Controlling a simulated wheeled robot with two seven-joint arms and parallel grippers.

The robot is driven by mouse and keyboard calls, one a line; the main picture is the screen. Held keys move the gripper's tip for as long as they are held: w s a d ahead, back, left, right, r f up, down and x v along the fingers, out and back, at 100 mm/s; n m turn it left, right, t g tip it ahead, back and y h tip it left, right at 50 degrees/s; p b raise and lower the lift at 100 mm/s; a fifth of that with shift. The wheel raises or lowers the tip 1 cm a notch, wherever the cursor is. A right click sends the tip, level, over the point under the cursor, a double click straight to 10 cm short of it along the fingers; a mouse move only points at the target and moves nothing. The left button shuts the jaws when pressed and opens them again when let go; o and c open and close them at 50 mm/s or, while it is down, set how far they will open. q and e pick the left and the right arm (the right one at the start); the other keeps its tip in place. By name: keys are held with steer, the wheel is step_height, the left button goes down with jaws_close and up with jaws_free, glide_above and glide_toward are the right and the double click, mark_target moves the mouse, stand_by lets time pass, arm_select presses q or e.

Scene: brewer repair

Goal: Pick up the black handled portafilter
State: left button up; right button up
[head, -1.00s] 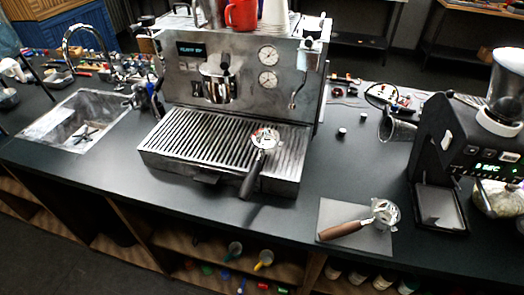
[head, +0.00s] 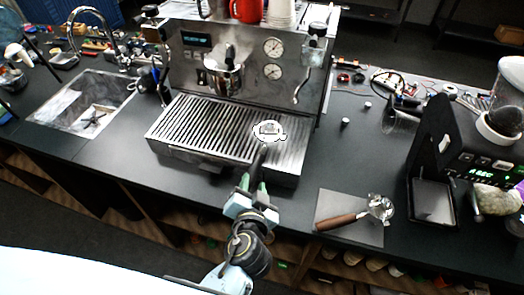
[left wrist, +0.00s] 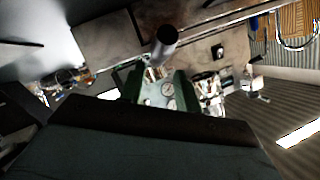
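The black handled portafilter (head: 269,131) rests on the drip tray of the espresso machine, its metal head on the slats and its handle (head: 257,159) pointing toward the front edge. My left gripper (head: 253,186) is at the front of the machine with its green fingers near the handle's end. In the left wrist view the fingers (left wrist: 160,88) are apart with a gap between them, and a dark cylinder (left wrist: 164,44), which looks like the handle, shows just beyond them. Whether the fingers touch it is unclear. My right gripper is not in view.
A second portafilter with a brown handle (head: 342,221) lies on a grey mat (head: 366,236) to the right. The espresso machine (head: 190,68) stands behind, with a red cup (head: 244,10) on top. A black grinder (head: 432,150) is at the right, a sink (head: 64,108) at the left.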

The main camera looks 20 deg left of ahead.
mark_target(256, 169)
arm_select(q)
steer(key=shift+d+x, duration=0.2)
steer(key=shift+x, duration=2.95)
steer(key=shift+r, duration=0.2)
jaws_close()
steer(key=shift+w, duration=0.1)
